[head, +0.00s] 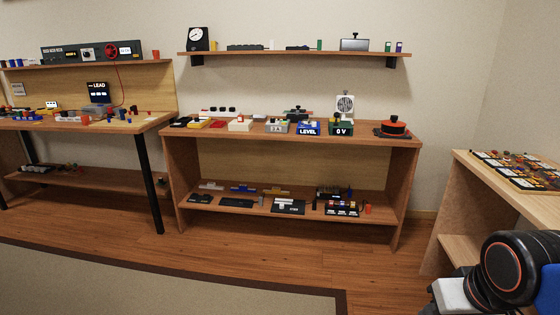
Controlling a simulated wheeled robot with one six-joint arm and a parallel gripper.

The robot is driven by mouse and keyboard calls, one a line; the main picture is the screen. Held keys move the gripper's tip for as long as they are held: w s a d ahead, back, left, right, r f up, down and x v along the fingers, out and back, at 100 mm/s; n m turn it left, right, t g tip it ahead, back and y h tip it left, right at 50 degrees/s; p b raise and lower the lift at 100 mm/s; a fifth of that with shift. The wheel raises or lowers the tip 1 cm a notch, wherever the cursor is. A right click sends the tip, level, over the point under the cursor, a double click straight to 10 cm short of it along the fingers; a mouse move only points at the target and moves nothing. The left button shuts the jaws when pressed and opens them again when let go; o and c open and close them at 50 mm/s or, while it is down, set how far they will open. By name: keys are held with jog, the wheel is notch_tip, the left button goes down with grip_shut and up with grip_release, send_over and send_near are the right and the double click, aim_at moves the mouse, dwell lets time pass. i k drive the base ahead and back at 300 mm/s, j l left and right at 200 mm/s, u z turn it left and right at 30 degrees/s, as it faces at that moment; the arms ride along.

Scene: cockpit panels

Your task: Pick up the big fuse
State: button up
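I cannot pick out the big fuse for sure at this distance. A grey box marked like "2 A" (277,127) stands on the middle bench top, beside a blue box marked "LEVEL" (309,128) and a green box marked "0 V" (341,128). Small upright coloured pieces sit in a dark block (342,208) on the lower shelf; they are too small to name. Part of my own arm shows at the bottom right. My gripper is not in view.
The middle bench (230,138) has a wall shelf (290,53) above it. A left bench (150,123) holds a "LEAD" display (97,92). A right bench (465,172) carries dark panels with coloured buttons (515,168). The wood floor (270,250) and rug (130,285) are clear.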

aim_at(233, 126)
jog(key=i+l+u, duration=0.1)
jog(key=i+u, duration=0.2)
jog(key=i, duration=0.2)
jog(key=i+l+u, duration=0.25)
jog(key=i, duration=0.25)
jog(key=i+l+u, duration=0.3)
jog(key=i, duration=0.2)
